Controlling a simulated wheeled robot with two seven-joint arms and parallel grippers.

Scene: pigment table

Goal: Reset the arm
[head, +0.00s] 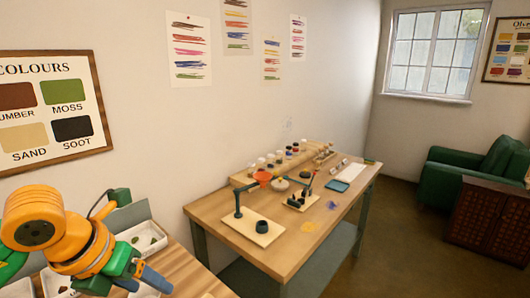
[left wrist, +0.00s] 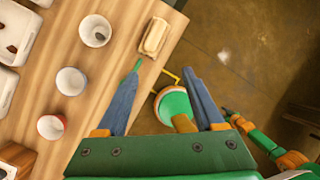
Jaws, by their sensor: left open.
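My left gripper (head: 152,276) is at the lower left of the head view, over the near wooden table. In the left wrist view its two blue fingers (left wrist: 163,78) stand apart with nothing held between them. The fingers are above the table edge, with floor and a round green-and-orange part, probably of my own body, below. Another green and orange arm of mine (left wrist: 265,143) shows at the lower right of the left wrist view. Its gripper is too small and unclear to read. The head view does not show my right gripper.
Near my left gripper are a white cup (left wrist: 95,31), a grey-white cup (left wrist: 71,81), a red-rimmed cup (left wrist: 51,127), a pale oblong block (left wrist: 153,37) and white trays (head: 148,238). A second table (head: 275,205) holds jars and stands. Floor (head: 400,240) is open at right.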

